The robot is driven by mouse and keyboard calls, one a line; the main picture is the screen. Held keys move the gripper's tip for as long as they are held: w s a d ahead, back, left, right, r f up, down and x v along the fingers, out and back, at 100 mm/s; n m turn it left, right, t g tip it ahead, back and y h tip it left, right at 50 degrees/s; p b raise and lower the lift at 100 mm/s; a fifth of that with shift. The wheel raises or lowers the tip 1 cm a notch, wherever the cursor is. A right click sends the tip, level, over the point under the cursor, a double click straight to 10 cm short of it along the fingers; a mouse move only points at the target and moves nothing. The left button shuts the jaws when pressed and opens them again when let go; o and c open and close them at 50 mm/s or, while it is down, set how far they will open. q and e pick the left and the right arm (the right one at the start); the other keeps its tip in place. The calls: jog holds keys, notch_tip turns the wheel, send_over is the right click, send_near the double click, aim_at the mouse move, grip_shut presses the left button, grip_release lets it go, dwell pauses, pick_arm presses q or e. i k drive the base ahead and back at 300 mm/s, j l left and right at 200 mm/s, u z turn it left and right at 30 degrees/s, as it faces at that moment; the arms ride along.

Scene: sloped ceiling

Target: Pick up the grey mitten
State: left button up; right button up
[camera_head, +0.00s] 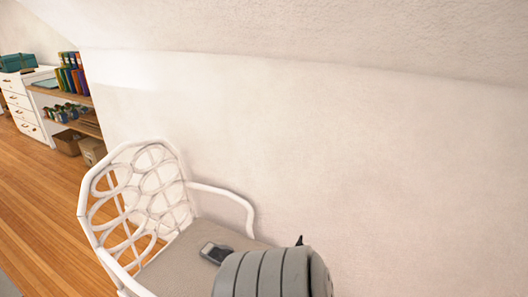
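A small dark grey object with a paler patch (215,252) lies on the seat of a white chair. It may be the grey mitten, but it is too small to tell for sure. A large grey ribbed shape (262,277) fills the bottom middle of the view and covers the right part of the seat; I cannot tell if it is part of me. A small dark pointed tip (300,240) shows just behind it, unclear in kind. Neither of my grippers can be made out.
The white chair (249,215) with a looped lattice back and beige seat (180,268) stands against the white wall (380,170). Wooden floor (40,205) is clear at left. A white drawer unit (27,118) and a shelf with binders (72,80) stand at the far left.

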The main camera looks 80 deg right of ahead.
aim_at(216, 253)
jog(key=z, duration=2.05)
